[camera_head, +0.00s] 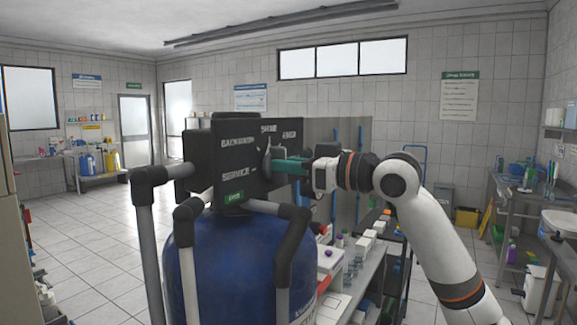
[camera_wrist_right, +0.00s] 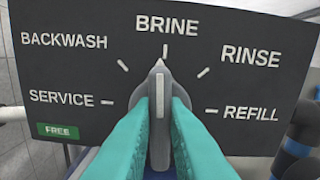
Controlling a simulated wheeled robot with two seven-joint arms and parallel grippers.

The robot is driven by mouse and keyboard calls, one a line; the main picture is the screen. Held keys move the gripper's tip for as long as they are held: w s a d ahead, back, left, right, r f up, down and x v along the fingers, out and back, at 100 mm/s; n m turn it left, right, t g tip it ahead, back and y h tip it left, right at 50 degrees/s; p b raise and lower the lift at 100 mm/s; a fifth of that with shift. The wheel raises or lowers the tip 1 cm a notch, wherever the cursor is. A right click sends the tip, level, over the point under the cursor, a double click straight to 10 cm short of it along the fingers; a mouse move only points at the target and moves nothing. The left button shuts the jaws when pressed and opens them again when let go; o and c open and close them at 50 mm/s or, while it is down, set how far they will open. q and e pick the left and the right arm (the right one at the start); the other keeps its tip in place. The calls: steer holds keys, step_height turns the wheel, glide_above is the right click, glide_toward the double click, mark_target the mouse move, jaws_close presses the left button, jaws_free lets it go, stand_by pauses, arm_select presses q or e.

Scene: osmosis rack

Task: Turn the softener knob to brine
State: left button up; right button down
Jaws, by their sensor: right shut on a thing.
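The softener's black control panel (camera_head: 226,165) stands on top of a blue tank (camera_head: 228,270). In the right wrist view the panel (camera_wrist_right: 250,85) reads SERVICE, BACKWASH, BRINE, RINSE and REFILL around a grey knob (camera_wrist_right: 160,82). The knob's pointer stands nearly straight up, at or slightly left of the BRINE mark. My right gripper (camera_wrist_right: 161,115) has its teal fingers closed on both sides of the knob. In the head view the right gripper (camera_head: 280,166) reaches the panel from the right. My left gripper is not in view.
A green FREE label (camera_wrist_right: 58,130) sits at the panel's lower left. Grey pipes with black elbows (camera_head: 150,175) surround the tank. A bench with bottles and boxes (camera_head: 345,270) stands close to the right. Open tiled floor (camera_head: 90,240) lies to the left.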

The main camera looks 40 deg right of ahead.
steer(key=shift+m, duration=0.5)
steer(key=c, duration=1.4)
jaws_free()
steer(key=shift+c, duration=0.2)
steer(key=shift+s, duration=0.1)
steer(key=b+v, duration=0.7)
steer(key=v, duration=0.5)
